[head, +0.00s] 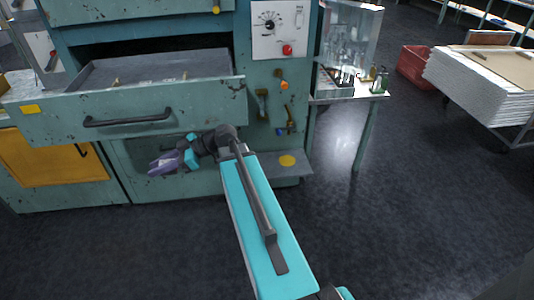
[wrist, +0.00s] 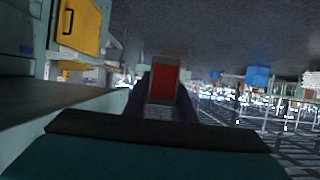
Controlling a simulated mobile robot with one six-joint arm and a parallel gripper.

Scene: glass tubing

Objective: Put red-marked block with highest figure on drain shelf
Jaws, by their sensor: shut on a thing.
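My gripper (head: 166,161) is in front of the green cabinet, below the open drawer, in the head view. In the wrist view, it is shut on a block with a red face (wrist: 164,80), held between two dark fingers. Any figure on this block cannot be read. In the head view I cannot make the block out clearly at the fingers. A low grey shelf with a yellow dot (head: 290,172) juts from the cabinet, right of my gripper; I cannot tell whether it is the drain shelf.
The open drawer (head: 60,127) sticks out above my gripper and holds a few small things. Valves and a red knob (head: 287,49) are on the cabinet front. A small table with glassware (head: 350,92) stands at the right. The dark floor in front is clear.

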